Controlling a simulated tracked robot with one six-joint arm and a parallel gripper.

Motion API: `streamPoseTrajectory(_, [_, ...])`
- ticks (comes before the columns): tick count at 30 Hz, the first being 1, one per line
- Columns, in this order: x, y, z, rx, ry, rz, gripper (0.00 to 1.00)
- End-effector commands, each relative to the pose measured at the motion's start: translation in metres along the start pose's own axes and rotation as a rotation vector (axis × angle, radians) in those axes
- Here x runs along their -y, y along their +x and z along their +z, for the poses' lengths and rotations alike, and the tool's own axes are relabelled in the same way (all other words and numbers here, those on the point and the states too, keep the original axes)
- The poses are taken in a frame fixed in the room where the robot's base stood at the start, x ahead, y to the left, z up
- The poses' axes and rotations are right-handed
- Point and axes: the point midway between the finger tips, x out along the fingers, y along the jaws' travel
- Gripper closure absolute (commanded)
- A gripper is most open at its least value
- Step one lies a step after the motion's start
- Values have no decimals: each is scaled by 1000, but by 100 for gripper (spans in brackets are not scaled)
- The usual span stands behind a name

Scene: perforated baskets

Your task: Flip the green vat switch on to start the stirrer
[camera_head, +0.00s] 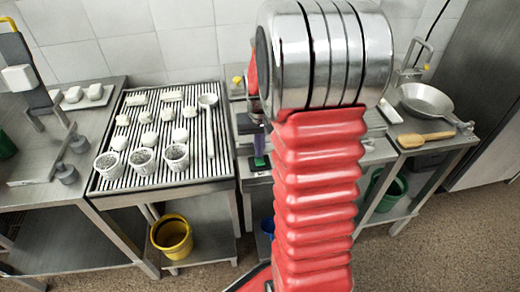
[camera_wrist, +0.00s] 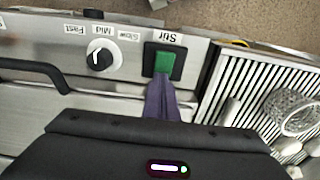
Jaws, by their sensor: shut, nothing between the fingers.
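The green switch (camera_wrist: 164,63) sits in a black frame on a steel panel, under an upside-down "Stir" label (camera_wrist: 168,37), in the wrist view. A small green patch in the head view (camera_head: 259,161), just left of my arm, looks like the same switch. My gripper (camera_wrist: 162,82) is shut and empty, its purple fingers ending at the lower edge of the switch in the wrist view. I cannot tell whether they touch it. My gripper also shows partly in the head view (camera_head: 258,145), behind my red arm. I cannot tell which way the switch is tipped. The vat is not clearly visible.
A black knob (camera_wrist: 103,58) marked Fast, Mid and Slow is left of the switch, with a black handle (camera_wrist: 35,72) further left. A slatted draining table (camera_head: 215,170) with white baskets (camera_head: 142,160) stands left of my gripper. A pan (camera_head: 426,100) is at right.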

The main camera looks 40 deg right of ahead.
Motion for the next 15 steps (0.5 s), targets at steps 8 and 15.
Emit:
streamPoseTrajectory(8, [2, 10, 15, 22, -3, -2, 100])
streamPoseTrajectory(15, [3, 9, 24, 31, -3, -3, 100])
